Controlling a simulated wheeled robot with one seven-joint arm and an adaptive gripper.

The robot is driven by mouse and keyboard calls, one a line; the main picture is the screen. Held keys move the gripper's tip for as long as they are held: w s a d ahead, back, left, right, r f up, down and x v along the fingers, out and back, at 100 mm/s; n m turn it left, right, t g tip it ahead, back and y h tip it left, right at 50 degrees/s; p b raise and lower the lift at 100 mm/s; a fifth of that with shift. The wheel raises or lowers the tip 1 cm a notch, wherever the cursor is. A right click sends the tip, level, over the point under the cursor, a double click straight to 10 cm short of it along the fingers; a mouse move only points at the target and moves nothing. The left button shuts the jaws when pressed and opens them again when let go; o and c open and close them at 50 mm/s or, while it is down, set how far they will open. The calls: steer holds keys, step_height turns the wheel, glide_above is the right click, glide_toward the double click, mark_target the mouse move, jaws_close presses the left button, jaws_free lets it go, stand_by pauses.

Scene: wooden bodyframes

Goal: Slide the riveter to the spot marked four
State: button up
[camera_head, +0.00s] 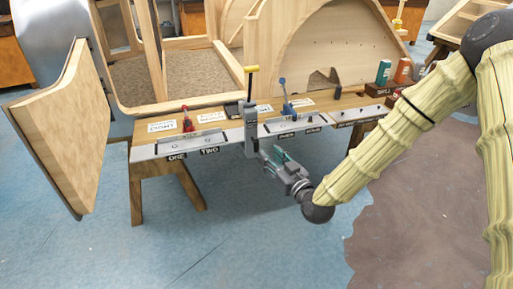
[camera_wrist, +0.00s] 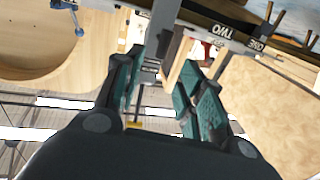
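The tall grey tool with a yellow-tipped lever, which I take as the riveter (camera_head: 251,128), stands upright at the front of the metal rail, right of the label TWO (camera_head: 210,151). Its grey post (camera_wrist: 163,28) shows between the fingers in the wrist view. My gripper (camera_head: 271,157) is open, just in front and right of the post's lower part. In the wrist view the green-padded fingers (camera_wrist: 163,78) are apart, with nothing clearly clasped; contact cannot be told. Two blurred labels (camera_head: 300,132) sit farther right; I cannot read which is four.
A red-handled tool (camera_head: 187,121) and a blue-handled tool (camera_head: 287,100) stand on the bench (camera_head: 165,180). A large wooden panel (camera_head: 66,128) is at left; wooden frames are behind. The floor (camera_head: 225,240) in front is clear.

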mark_target(258, 143)
steer(key=x, duration=0.9)
steer(key=shift+w+a+f, duration=0.1)
steer(key=shift+w+a, duration=0.05)
steer(key=shift+a, duration=0.05)
jaws_close()
